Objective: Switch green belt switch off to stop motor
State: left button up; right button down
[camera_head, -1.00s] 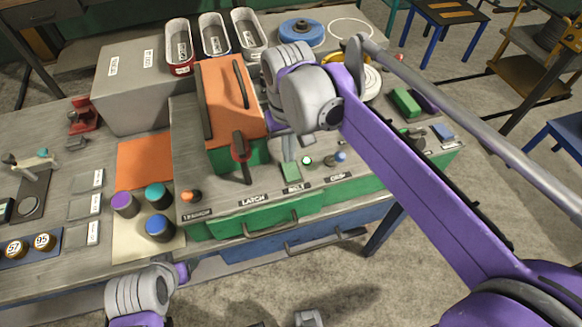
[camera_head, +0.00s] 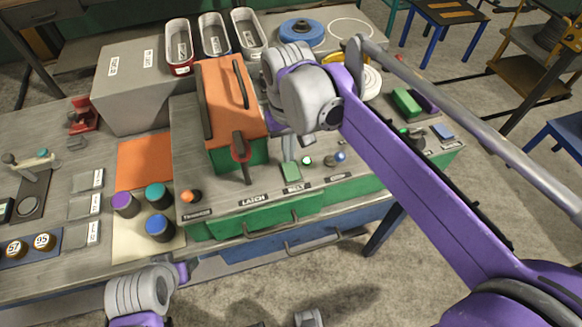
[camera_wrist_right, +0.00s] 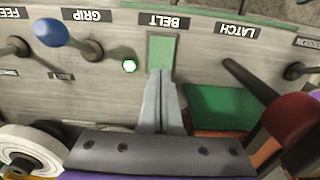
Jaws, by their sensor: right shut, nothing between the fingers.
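The green belt switch (camera_head: 291,172) is a flat green rocker behind the BELT label on the front of the console. It also shows in the right wrist view (camera_wrist_right: 161,50), below the BELT label, with a glowing green-white lamp (camera_wrist_right: 129,65) beside it. The lamp also glows in the head view (camera_head: 307,161). My right gripper (camera_wrist_right: 160,76) is shut and empty, its tips at the near edge of the switch in the wrist view. I cannot tell whether they touch it. Of my left arm only a wrist joint shows at the bottom left; its fingers are out of view.
A red-knobbed latch lever (camera_head: 241,150) stands left of the switch, beside an orange-topped box (camera_head: 222,90). A blue-knobbed grip lever (camera_head: 340,157) stands on the other side. An orange knob (camera_head: 188,197) sits at the console's left end. Coloured cylinders (camera_head: 158,195) stand further left.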

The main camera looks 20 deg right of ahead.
pick_arm(q)
jog(key=shift+s+f+b, duration=0.15)
jog(key=shift+f+b, duration=0.35)
jog(key=shift+f, duration=0.1)
pick_arm(e)
jog(key=shift+f, duration=0.9)
jog(key=shift+r+p, duration=2.25)
jog(key=shift+r, duration=1.35)
pick_arm(q)
notch_tip(320, 180, up, 6)
jog(key=w, duration=0.2)
pick_arm(e)
jog(key=shift+w, duration=0.1)
pick_arm(q)
jog(key=shift+s+f, duration=0.1)
jog(key=shift+f, duration=0.05)
pick_arm(e)
jog(key=shift+f, duration=0.1)
